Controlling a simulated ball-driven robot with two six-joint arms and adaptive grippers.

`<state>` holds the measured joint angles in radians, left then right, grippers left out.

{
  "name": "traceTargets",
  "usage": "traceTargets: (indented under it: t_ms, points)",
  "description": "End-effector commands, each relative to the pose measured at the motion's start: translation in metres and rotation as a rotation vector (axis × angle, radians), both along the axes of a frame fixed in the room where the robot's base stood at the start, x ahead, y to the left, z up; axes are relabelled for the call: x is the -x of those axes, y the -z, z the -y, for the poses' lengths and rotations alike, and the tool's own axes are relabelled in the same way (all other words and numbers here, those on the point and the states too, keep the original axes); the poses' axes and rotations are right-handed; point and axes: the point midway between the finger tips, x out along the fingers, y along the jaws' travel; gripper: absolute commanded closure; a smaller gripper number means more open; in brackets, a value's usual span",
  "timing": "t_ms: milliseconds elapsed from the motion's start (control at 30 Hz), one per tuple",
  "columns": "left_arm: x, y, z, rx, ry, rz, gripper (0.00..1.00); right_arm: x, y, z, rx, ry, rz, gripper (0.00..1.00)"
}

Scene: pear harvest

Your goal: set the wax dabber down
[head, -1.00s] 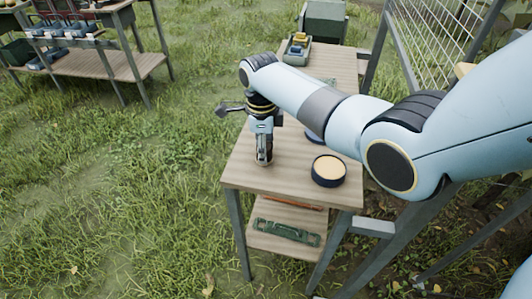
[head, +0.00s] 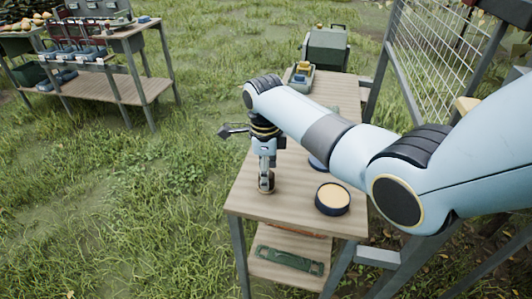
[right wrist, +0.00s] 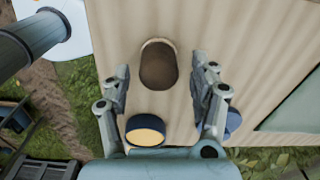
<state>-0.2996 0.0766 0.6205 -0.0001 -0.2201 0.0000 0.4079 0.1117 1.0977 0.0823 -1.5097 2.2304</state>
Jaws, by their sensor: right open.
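The wax dabber (right wrist: 158,65) shows in the right wrist view as a brown, round-ended piece against the pale wooden table top (right wrist: 240,30). My right gripper (right wrist: 163,82) is open, with one finger on each side of the dabber and a visible gap to both. In the head view my right gripper (head: 266,168) points down over the near left part of the table; the dabber (head: 266,183) shows small at its fingertips and appears to stand on the top. My left gripper is not in view.
A dark round tin with cream-coloured wax (head: 332,198) stands right of the gripper; a blue round thing (head: 317,162) is partly hidden behind my arm. A green item (head: 290,260) lies on the lower shelf.

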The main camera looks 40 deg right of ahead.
Motion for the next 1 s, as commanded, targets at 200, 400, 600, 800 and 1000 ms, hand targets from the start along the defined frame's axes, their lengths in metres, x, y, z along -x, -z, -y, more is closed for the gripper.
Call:
traceTargets:
  t_ms: [200, 400, 600, 800, 1000]
  points:
    - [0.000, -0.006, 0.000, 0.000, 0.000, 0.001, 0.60, -0.001, -0.051, 0.000, 0.001, 0.000, 0.004, 0.38]
    - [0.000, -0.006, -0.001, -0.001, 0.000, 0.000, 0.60, -0.001, -0.088, -0.001, 0.001, 0.000, 0.002, 0.38]
    - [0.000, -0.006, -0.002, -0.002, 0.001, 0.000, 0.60, -0.001, -0.103, -0.002, 0.000, 0.000, 0.001, 0.38]
    - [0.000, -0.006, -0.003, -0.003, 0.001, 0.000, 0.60, 0.000, -0.104, -0.002, 0.000, 0.000, 0.000, 0.38]
    - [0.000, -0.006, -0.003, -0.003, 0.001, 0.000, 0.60, 0.000, -0.104, -0.002, 0.000, 0.000, 0.000, 0.38]
